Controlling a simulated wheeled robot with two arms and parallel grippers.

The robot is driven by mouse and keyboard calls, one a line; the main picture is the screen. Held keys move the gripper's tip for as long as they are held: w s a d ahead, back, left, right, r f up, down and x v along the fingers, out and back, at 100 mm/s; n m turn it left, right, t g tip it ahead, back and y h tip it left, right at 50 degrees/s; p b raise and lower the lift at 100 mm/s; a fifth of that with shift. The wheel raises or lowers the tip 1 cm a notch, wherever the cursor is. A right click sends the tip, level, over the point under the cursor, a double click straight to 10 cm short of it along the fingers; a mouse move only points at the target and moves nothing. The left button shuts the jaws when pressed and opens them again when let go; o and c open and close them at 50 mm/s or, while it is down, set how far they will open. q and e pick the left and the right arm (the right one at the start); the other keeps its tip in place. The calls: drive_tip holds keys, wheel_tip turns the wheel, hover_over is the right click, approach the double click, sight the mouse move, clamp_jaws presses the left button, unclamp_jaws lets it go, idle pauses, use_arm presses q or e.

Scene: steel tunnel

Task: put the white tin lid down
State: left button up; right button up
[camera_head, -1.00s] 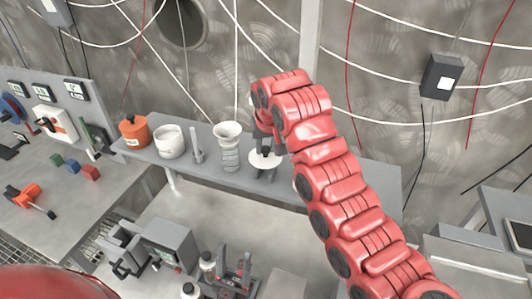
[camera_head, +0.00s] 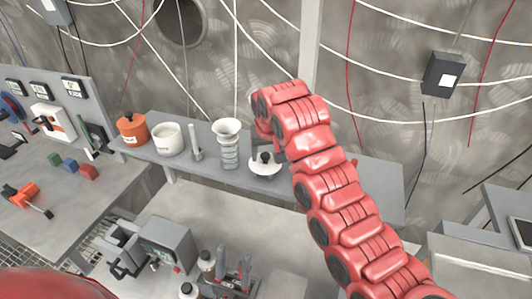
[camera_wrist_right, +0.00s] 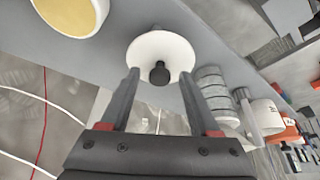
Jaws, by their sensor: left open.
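The white tin lid (camera_head: 265,167) lies flat on the grey shelf, its black knob up. In the right wrist view, the lid (camera_wrist_right: 160,48) shows as a white disc. My right gripper (camera_head: 266,148) is just above it in the head view, partly hidden by its own red wrist. In the wrist view, its fingers (camera_wrist_right: 160,76) stand apart on either side of the dark knob, with gaps showing. My left gripper (camera_head: 234,260) is low in the head view, its dark fingers apart and empty.
A white tin with yellow contents (camera_wrist_right: 72,12) stands near the lid. A white funnel-topped cylinder (camera_head: 228,145), white pot (camera_head: 167,140) and orange pot (camera_head: 132,131) line the shelf. A grey instrument (camera_head: 166,244) stands below.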

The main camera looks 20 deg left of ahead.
drive_tip(key=shift+r, duration=0.2)
drive_tip(key=v, duration=0.6)
wheel_tip(320, 180, up, 6)
drive_tip(key=p, duration=0.5)
hover_over(268, 170)
drive_tip(key=s+d, duration=0.1)
drive_tip(key=s, duration=0.1)
drive_tip(key=shift+s+b, duration=0.15)
drive_tip(key=shift+b, duration=0.15)
